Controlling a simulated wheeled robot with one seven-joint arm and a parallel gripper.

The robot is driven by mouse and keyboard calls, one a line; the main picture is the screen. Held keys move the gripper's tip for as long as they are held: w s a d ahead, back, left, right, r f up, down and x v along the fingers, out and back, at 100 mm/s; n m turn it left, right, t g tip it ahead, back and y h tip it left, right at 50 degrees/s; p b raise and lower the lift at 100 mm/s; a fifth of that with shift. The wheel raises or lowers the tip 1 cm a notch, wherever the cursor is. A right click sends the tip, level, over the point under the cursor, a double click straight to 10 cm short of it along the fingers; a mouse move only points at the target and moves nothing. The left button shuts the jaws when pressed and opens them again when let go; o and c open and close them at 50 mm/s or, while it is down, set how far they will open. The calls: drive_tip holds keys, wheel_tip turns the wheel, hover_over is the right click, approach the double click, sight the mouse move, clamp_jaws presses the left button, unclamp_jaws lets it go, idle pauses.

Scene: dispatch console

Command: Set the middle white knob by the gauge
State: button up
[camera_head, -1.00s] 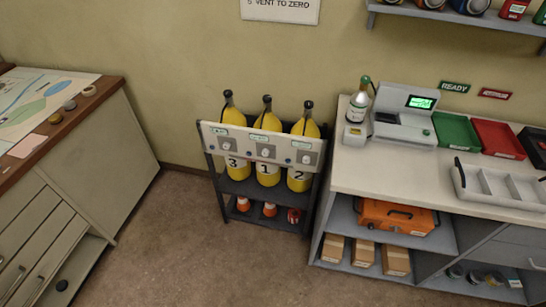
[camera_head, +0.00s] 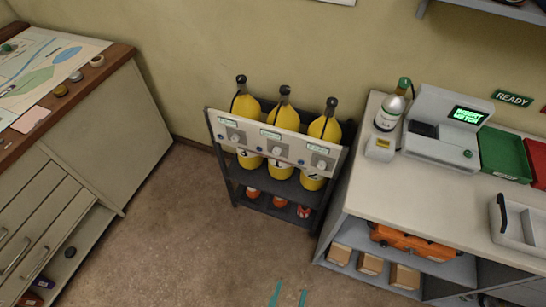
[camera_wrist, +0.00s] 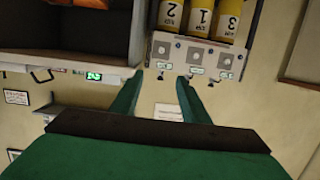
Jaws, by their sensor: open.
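A white panel (camera_head: 215,115) on the cylinder rack carries three white knobs. The middle knob (camera_head: 277,150) is in front of the middle yellow cylinder (camera_head: 284,117). In the wrist view, which is upside down, the middle knob (camera_wrist: 195,54) lies beyond the fingertips. Small green labels are by the knobs, but their text and any gauge reading are too small to tell. My gripper (camera_wrist: 160,80) is open and empty, its green fingers apart from the panel. Its fingertips (camera_head: 288,296) show at the bottom of the head view.
The counter (camera_head: 400,185) with a green-screen device (camera_head: 443,125) and a bottle (camera_head: 390,110) stands right of the rack. A wood-topped cabinet (camera_head: 100,140) stands at left. The floor (camera_head: 180,235) between them is clear.

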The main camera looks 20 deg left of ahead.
drive_tip(key=w+a+f+t+y, duration=0.1)
drive_tip(key=w+a+f+t, duration=0.15)
drive_tip(key=w+f, duration=0.35)
drive_tip(key=n+t+y, duration=0.1)
drive_tip(key=n+t, duration=0.2)
drive_tip(key=t, duration=0.1)
approach(276, 153)
drive_tip(key=x, duration=0.7)
drive_tip(key=shift+w, duration=0.25)
drive_tip(key=shift+c, duration=0.7)
drive_tip(key=shift+a, duration=0.1)
drive_tip(key=c, duration=0.9)
